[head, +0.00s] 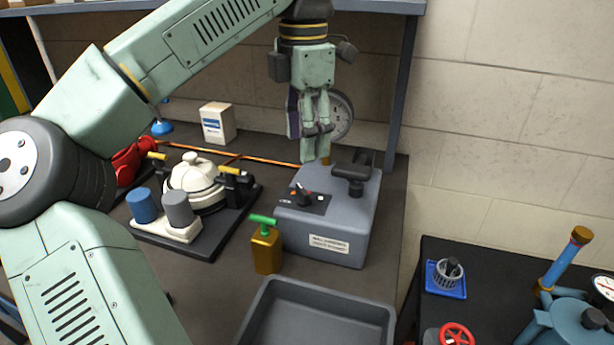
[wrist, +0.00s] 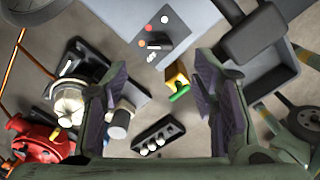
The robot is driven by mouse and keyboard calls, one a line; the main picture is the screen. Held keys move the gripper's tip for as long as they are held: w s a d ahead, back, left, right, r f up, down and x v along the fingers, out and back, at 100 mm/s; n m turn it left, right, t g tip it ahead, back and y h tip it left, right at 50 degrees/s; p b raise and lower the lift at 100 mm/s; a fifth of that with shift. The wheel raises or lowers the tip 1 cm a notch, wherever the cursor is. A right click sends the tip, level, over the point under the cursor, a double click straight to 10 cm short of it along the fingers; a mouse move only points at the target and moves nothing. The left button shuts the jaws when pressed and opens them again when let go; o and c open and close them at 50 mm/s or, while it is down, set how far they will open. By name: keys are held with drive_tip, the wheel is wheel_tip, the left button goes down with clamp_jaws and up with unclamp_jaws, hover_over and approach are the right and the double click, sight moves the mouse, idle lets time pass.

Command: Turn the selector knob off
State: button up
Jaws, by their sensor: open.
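The grey box (head: 335,225) stands on the dark bench, with a black handle on its top and a white label on its front. A dark panel (head: 322,207) on its sloped top carries the black selector knob (head: 303,195), with a small red spot near it. In the wrist view the knob (wrist: 157,45) shows near the top centre, close to red and white marks. Its exact pointing direction is hard to read. My gripper (head: 319,132) points down above the back of the box, clear of the knob. In the wrist view its fingers (wrist: 165,90) are apart with nothing held.
A brass block with a green T-handle (head: 265,246) stands just left of the box. A grey tray (head: 318,320) lies in front. A white domed device (head: 195,182) and blue and grey cylinders are to the left. The wall is close behind.

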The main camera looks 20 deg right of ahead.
sight(304, 188)
wheel_tip(304, 188, down, 10)
drive_tip(key=shift+r+p, duration=0.15)
drive_tip(key=shift+p, duration=0.45)
drive_tip(key=shift+c, duration=0.5)
drive_tip(key=c, duration=1.1)
